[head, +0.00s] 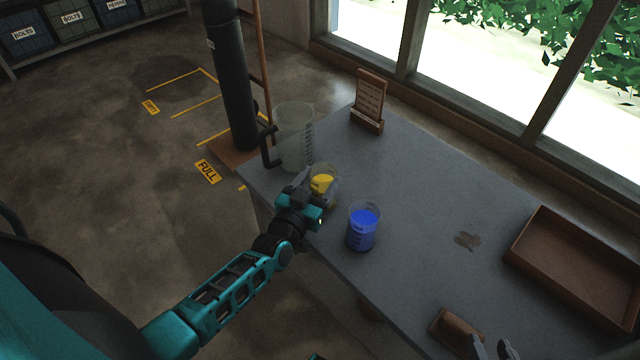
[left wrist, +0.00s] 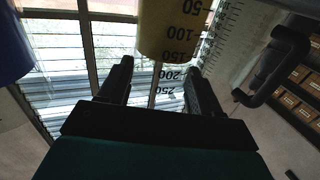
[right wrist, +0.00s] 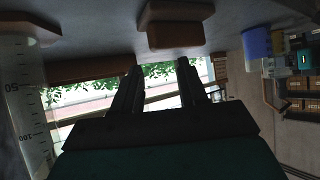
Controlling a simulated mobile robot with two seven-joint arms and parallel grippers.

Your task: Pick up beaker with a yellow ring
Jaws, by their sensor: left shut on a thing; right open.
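The beaker with yellow in it (head: 323,182) stands near the left edge of the grey table (head: 420,190). In the left wrist view, the yellow, marked beaker (left wrist: 168,30) is between the finger ends; whether the yellow is a ring or contents is unclear. My left gripper (head: 318,196) is shut on this beaker, partly hiding it. My right gripper (head: 493,348) is open and empty at the bottom of the head view, beside a brown block (head: 457,328). Its fingers also show in the right wrist view (right wrist: 160,80).
A beaker of blue liquid (head: 362,228) stands just right of the yellow one. A large clear jug (head: 294,138) with a black handle stands behind it. A brown sign stand (head: 368,102) is at the back, an empty brown tray (head: 520,242) at right.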

